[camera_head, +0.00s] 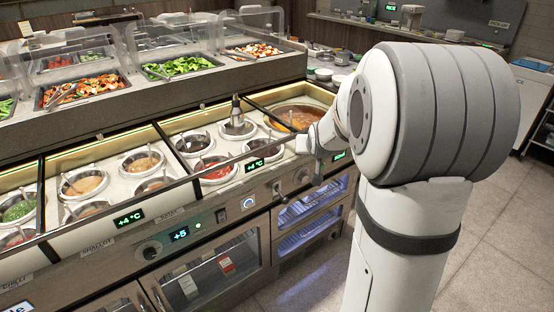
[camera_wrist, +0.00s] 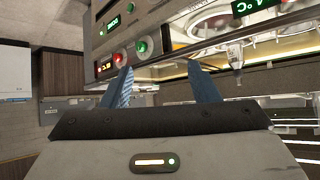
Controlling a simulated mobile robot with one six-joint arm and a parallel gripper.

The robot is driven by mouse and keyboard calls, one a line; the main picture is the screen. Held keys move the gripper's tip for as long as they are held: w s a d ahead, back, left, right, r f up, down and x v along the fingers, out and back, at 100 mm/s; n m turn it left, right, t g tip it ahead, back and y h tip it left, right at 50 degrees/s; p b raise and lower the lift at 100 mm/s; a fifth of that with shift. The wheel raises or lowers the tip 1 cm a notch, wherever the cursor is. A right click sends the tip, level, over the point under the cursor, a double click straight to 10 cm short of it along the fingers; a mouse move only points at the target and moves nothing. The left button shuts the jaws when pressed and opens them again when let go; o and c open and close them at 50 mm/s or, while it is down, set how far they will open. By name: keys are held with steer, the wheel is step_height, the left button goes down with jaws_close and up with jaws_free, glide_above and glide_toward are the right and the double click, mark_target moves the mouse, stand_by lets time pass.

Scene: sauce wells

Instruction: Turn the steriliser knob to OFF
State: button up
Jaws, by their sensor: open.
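The counter's front panel carries several controls in the head view. My gripper (camera_wrist: 162,86) is open and empty in the wrist view, with two blue fingers spread apart. Beyond the fingers are a red lit button (camera_wrist: 118,58) and a green lit button (camera_wrist: 140,47) on a panel, apart from the fingers. My arm hides part of the counter at right in the head view.
Sauce wells (camera_head: 142,162) and a large soup pot (camera_head: 299,117) sit in the counter top. Blue-lit glass-front drawers (camera_head: 310,232) are below. A metal nozzle (camera_wrist: 237,76) hangs right of my fingers in the wrist view. Floor (camera_head: 500,245) is clear at right.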

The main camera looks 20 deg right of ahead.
mark_target(305, 179)
steer(key=w+d+f+t+y+b, duration=0.4)
steer(key=w+d+f, duration=0.3)
steer(key=w+f, duration=0.55)
steer(key=s+d+f+m+t+y+b, duration=0.1)
steer(key=d+f+y+b, duration=0.15)
steer(key=f, duration=0.55)
steer(key=s+d+f+t+y+b, duration=0.1)
steer(key=f+t+y+b, duration=0.2)
steer(key=f, duration=0.5)
steer(key=shift+g+y, duration=0.45)
steer(key=shift+g, duration=0.25)
steer(key=x, duration=0.7)
steer(key=shift+w, duration=0.4)
steer(key=shift+c, duration=0.2)
